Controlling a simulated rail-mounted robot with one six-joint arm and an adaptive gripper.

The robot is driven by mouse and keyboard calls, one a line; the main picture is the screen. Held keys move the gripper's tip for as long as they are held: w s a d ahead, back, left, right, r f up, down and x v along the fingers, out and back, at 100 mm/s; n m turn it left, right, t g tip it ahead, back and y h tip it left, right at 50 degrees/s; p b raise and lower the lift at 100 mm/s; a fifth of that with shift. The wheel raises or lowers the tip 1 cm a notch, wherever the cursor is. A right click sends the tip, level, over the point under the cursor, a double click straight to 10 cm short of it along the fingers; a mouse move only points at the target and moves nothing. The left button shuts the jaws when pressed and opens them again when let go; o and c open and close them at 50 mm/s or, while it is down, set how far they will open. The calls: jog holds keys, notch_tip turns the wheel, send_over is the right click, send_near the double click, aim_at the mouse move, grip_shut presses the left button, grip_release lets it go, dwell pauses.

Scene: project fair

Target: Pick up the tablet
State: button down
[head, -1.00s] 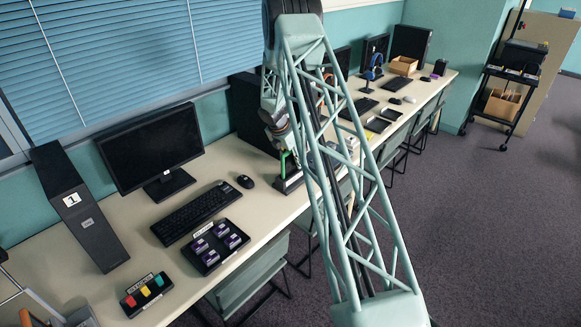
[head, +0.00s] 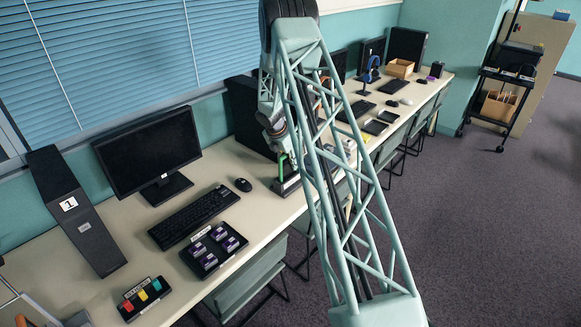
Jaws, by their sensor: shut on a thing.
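My gripper (head: 277,143) is at the desk, just left of my lattice arm, partly hidden by it and small in view. It is shut on a thin green-edged thing (head: 282,163), which looks like the tablet seen nearly edge-on. The green thing is upright or slightly tilted over a low dark stand (head: 287,187) on the desk. I cannot tell whether it still touches the stand. Its face and the fingertips are not clear.
The long desk (head: 262,209) bears a monitor (head: 150,150), a keyboard (head: 194,216), a mouse (head: 243,185) and a dark tray of purple blocks (head: 213,250). A dark computer tower (head: 250,115) stands behind my gripper. Chairs line the front edge.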

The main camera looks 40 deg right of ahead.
jog(key=shift+r, duration=0.2)
jog(key=shift+r+p, duration=0.45)
jog(key=shift+r, duration=4.65)
